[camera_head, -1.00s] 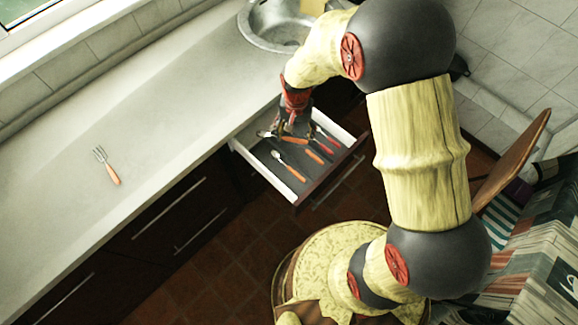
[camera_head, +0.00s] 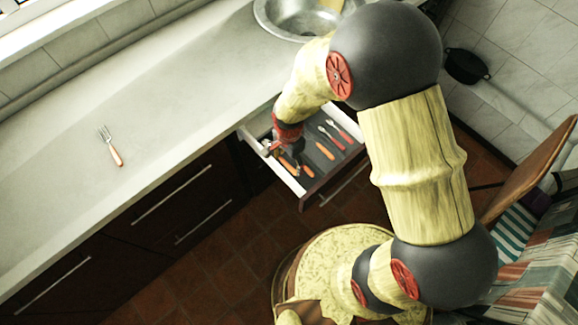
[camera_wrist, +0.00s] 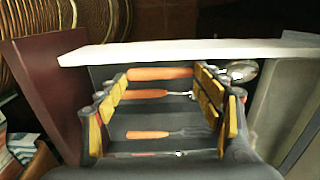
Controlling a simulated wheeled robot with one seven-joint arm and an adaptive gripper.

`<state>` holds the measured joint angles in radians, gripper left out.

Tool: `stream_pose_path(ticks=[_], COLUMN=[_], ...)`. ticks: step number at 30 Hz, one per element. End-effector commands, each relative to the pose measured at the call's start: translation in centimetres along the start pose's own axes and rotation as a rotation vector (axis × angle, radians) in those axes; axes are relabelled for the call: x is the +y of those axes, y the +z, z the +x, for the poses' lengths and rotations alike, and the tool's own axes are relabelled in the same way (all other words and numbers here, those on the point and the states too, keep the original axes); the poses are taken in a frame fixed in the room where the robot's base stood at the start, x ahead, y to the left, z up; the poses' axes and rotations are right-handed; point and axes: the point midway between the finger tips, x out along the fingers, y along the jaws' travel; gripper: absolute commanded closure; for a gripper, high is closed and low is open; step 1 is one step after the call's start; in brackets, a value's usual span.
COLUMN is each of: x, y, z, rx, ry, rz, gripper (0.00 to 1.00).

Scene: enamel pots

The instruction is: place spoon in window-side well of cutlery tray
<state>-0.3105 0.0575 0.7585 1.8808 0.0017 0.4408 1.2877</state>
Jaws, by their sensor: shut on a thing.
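The spoon shows in the wrist view as a shiny bowl (camera_wrist: 242,70) just beyond the right finger, with an orange handle apparently running between the fingertips. My gripper (camera_wrist: 160,85) is shut on it, though the fingers look well apart and the contact is partly hidden. In the head view my gripper (camera_head: 287,150) is low inside the open cutlery drawer (camera_head: 252,137), at its left, window-side part. An orange handle (camera_head: 286,164) shows beside the fingers. The tray's dividers are hard to make out, so I cannot tell which well the spoon is over.
Other orange- and red-handled cutlery (camera_head: 325,151) lies in the drawer, including a fork (camera_wrist: 160,134). A separate fork (camera_head: 110,146) lies on the pale worktop (camera_head: 170,90). A sink (camera_head: 295,17) is behind the drawer. The drawer's pale front rim (camera_wrist: 190,50) is close to the fingertips.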

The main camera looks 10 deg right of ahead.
Motion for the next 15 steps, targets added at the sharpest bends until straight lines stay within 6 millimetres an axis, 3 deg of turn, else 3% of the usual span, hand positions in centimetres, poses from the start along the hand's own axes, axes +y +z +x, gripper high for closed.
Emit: stream_pose_path(ticks=[8,15], x=[0.0,0.0], y=[0.0,0.0], z=[3.5,3.6], rx=[0.0,0.0], ry=[0.001,-0.001], rz=[-0.001,-0.001], gripper=[0.56,0.56])
